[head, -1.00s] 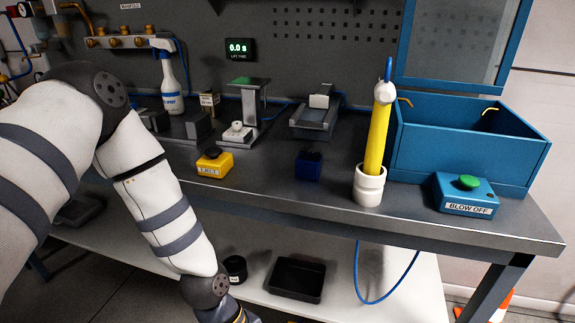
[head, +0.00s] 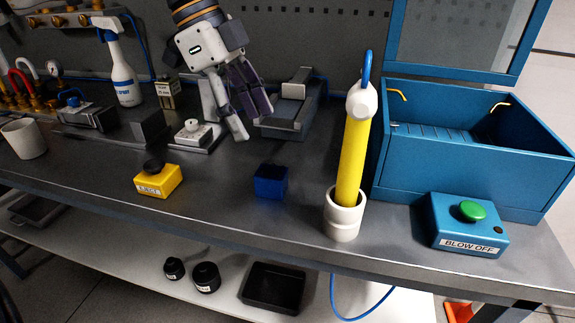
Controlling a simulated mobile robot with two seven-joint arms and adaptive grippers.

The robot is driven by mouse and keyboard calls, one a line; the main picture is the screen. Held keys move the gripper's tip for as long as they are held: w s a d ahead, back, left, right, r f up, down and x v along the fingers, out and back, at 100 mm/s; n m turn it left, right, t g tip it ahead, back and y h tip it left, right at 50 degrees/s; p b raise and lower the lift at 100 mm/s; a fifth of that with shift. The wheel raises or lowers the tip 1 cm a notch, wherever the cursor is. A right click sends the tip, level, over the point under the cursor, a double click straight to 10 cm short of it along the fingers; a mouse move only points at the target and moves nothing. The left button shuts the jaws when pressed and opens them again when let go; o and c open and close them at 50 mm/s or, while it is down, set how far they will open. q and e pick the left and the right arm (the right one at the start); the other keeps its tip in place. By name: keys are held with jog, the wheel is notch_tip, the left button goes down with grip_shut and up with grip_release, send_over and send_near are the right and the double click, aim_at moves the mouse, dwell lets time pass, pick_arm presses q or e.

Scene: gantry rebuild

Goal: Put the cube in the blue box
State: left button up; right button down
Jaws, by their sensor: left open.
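A small dark blue cube (head: 271,182) sits on the grey workbench near its front edge, left of the white cup with the yellow wand. The large blue box (head: 470,165), open at the top, stands at the right end of the bench. My left gripper (head: 252,120) hangs over the bench with its fingers apart and empty. Its fingertips appear up and to the left of the cube in the picture, apart from it. My right gripper is not in view.
A yellow wand (head: 353,155) stands upright in a white cup (head: 344,218) between cube and box. A blue button unit (head: 466,226) is before the box. A yellow button unit (head: 158,181) is left of the cube. A grey fixture (head: 290,108) stands behind it.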

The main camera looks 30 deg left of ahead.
aim_at(270, 171)
pick_arm(q)
jog(key=x, duration=0.7)
jog(key=s+b+x, duration=0.1)
jog(key=x, duration=0.3)
jog(key=shift+s+d, duration=0.1)
jog(key=shift+d, duration=0.05)
jog(key=shift+c, duration=0.3)
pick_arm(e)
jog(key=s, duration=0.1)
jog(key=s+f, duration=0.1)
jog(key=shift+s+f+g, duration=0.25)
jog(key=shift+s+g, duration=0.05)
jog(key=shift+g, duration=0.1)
pick_arm(q)
grip_shut()
